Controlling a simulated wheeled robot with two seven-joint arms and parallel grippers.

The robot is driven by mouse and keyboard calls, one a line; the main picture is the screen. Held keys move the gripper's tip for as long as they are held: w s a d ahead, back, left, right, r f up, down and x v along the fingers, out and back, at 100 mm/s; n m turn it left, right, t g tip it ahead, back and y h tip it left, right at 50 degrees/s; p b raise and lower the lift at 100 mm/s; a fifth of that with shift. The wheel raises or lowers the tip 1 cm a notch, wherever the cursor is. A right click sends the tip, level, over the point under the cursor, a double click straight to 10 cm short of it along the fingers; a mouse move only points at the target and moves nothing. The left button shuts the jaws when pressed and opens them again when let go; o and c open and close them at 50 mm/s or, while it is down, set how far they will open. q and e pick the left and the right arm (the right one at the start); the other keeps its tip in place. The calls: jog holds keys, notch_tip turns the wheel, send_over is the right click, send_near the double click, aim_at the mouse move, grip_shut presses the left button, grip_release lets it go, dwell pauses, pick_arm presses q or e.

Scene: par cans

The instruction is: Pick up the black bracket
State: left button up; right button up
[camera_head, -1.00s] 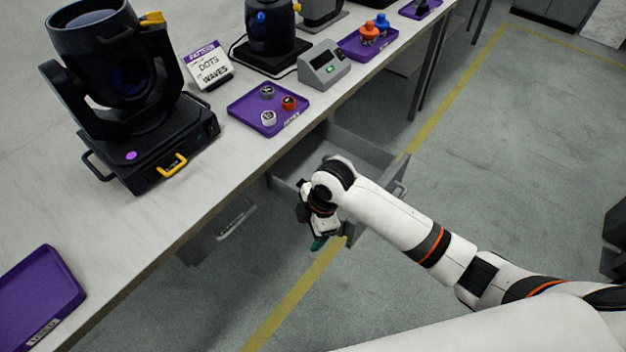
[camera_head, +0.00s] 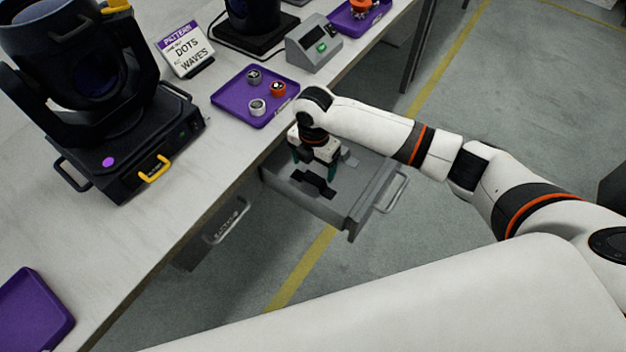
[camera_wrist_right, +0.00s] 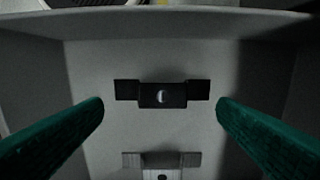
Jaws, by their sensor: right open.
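The black bracket (camera_head: 314,183) lies on the floor of the open grey drawer (camera_head: 355,216). In the right wrist view the black bracket (camera_wrist_right: 162,93) has a raised middle with a hole and a flat tab at each side. My right gripper (camera_head: 315,170) points down into the drawer, close to the bracket. In the right wrist view its green fingers (camera_wrist_right: 160,108) are spread wide, one to each side of the bracket, with nothing between them touching. My left gripper is not in view.
A grey bracket (camera_wrist_right: 162,162) lies in the same drawer, near the black one. The drawer walls stand close around the gripper. The worktop above holds a purple tray (camera_head: 238,108) with knobs, a sign (camera_head: 186,48) and a large black stage light (camera_head: 90,100).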

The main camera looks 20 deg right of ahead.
aim_at(313, 178)
notch_tip(313, 178, down, 5)
jog(key=shift+w+f, duration=0.15)
jog(key=c, duration=1.1)
notch_tip(313, 178, up, 10)
jog(key=shift+r, duration=0.1)
